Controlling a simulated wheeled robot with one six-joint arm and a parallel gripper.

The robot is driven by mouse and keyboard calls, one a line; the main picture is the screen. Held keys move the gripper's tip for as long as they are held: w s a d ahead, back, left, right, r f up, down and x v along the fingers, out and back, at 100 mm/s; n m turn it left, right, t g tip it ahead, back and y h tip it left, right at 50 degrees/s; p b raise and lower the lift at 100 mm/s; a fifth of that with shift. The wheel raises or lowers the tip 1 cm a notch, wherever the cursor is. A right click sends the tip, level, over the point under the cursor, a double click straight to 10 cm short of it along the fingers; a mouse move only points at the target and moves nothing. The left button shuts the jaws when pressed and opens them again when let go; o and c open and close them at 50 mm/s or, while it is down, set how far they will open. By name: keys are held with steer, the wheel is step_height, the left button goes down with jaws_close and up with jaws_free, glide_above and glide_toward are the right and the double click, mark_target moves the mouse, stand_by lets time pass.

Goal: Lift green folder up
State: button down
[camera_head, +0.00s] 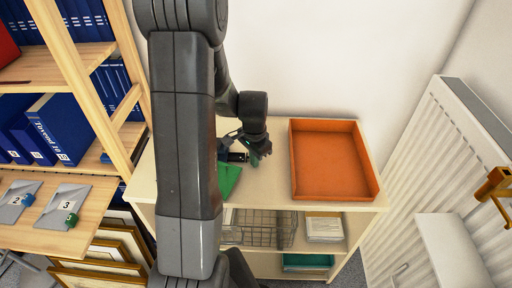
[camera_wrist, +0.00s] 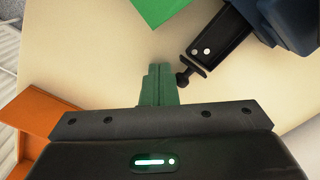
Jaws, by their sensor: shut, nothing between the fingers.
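The green folder (camera_head: 229,178) lies on the top of the pale shelf unit, partly hidden behind my arm in the head view. A corner of it shows at the top edge of the wrist view (camera_wrist: 158,10). My gripper (camera_head: 258,160) is over the same top, just up and to the right of the folder. In the wrist view its green fingers (camera_wrist: 160,72) are together and empty, apart from the folder. A dark object with a blue part (camera_wrist: 222,38) is beside the fingers.
An orange tray (camera_head: 375,190) stands empty on the right of the top (camera_head: 272,187). Below are a wire basket (camera_head: 262,232) and papers (camera_head: 323,228). A wooden bookcase (camera_head: 118,72) with blue binders is at left, a radiator (camera_head: 428,135) at right. The top between folder and tray is bare.

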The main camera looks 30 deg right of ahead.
mark_target(240, 169)
steer(key=a, duration=0.2)
steer(key=shift+s+a+r, duration=0.25)
steer(key=shift+a, duration=0.45)
steer(key=shift+s+a+f, duration=0.15)
steer(key=shift+a, duration=0.7)
steer(key=shift+s+a, duration=0.1)
steer(key=shift+a, duration=0.25)
